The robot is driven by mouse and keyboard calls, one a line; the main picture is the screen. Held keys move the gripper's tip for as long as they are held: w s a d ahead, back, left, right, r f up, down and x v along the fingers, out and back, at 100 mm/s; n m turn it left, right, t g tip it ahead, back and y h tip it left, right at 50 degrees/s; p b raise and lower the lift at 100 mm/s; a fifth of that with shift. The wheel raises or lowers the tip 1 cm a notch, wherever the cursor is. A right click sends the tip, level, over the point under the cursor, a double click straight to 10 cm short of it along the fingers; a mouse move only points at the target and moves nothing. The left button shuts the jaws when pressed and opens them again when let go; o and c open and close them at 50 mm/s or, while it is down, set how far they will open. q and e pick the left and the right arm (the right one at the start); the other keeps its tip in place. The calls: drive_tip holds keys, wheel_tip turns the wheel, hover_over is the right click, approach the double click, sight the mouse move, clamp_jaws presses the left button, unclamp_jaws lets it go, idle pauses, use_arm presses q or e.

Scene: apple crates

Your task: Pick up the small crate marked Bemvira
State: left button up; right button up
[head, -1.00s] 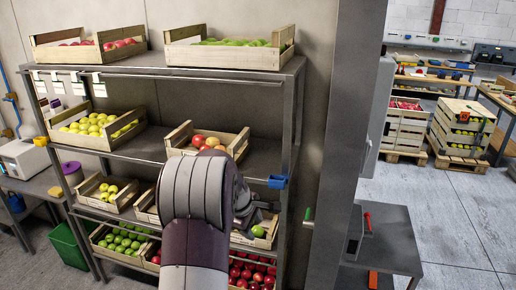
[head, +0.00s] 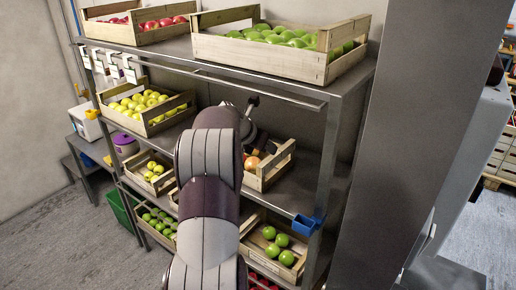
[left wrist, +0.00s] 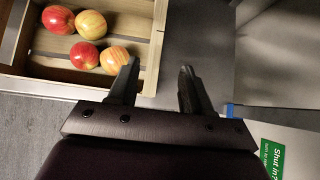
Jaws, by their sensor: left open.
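No marking reading Bemvira is legible in either view. A small wooden crate (head: 279,164) with a few red-yellow apples (head: 252,162) stands on the middle shelf, partly hidden by my left arm. In the left wrist view this crate (left wrist: 157,45) is at the upper left, with the apples (left wrist: 88,25) inside. My left gripper (head: 252,108) is above and beside it, mostly hidden by the arm in the head view. In the left wrist view the gripper (left wrist: 160,82) is open and empty. The crate's side wall appears between its fingers; the height gap is unclear. My right gripper is not in view.
Large crates of green apples (head: 262,48) and red apples (head: 135,36) stand on the top shelf. A yellow-apple crate (head: 172,116) is left on the middle shelf. More crates fill lower shelves. Bare shelf lies right of the small crate.

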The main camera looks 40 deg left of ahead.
sight(278, 152)
use_arm(q)
drive_tip(key=w, duration=0.1)
drive_tip(key=w+f+p, duration=0.1)
drive_tip(key=shift+w+f, duration=0.3)
drive_tip(key=shift+w, duration=0.1)
drive_tip(key=shift+w+a+f+p, duration=0.2)
drive_tip(key=shift+f+p, duration=0.5)
drive_tip(key=shift+f, duration=0.05)
drive_tip(key=shift+w+f, duration=0.2)
drive_tip(key=shift+f, duration=0.15)
drive_tip(key=p+x, duration=0.1)
drive_tip(key=x, duration=0.1)
drive_tip(key=p+x, duration=0.1)
drive_tip(key=x, duration=0.1)
drive_tip(key=w+r+p+x, duration=0.1)
drive_tip(key=x, duration=0.1)
drive_tip(key=shift+w+a+f+p, duration=0.1)
drive_tip(key=shift+a+f+p, duration=0.1)
drive_tip(key=shift+f+p, duration=0.1)
drive_tip(key=shift+a+f, duration=0.1)
drive_tip(key=shift+s, duration=0.3)
drive_tip(key=shift+w, duration=0.15)
clamp_jaws()
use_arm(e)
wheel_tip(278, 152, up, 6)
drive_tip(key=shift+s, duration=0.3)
